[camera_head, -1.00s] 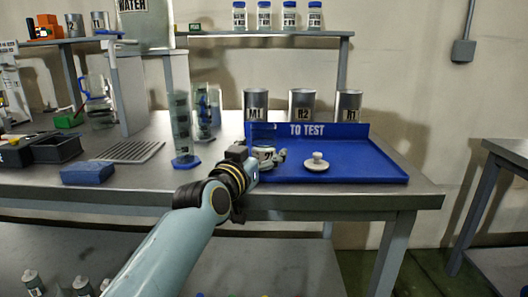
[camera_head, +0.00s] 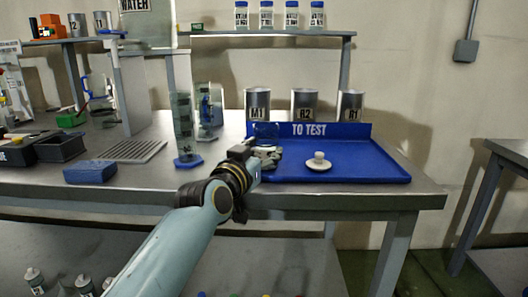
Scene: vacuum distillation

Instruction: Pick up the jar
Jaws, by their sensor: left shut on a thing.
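The jar (camera_head: 266,135), small and clear with a bluish top, stands upright at the left end of the blue "TO TEST" tray (camera_head: 375,172). My left gripper (camera_head: 270,157) reaches in from the table's front edge and is shut on the jar. The fingers and wrist hide part of it, and I cannot tell whether its base touches the tray. My right gripper is not in view.
A white knobbed dish (camera_head: 319,162) sits on the tray to the right. Metal cans (camera_head: 304,104) stand behind it. A tall glass cylinder (camera_head: 184,135) stands close to the left of my gripper. A blue block (camera_head: 90,172) lies further left.

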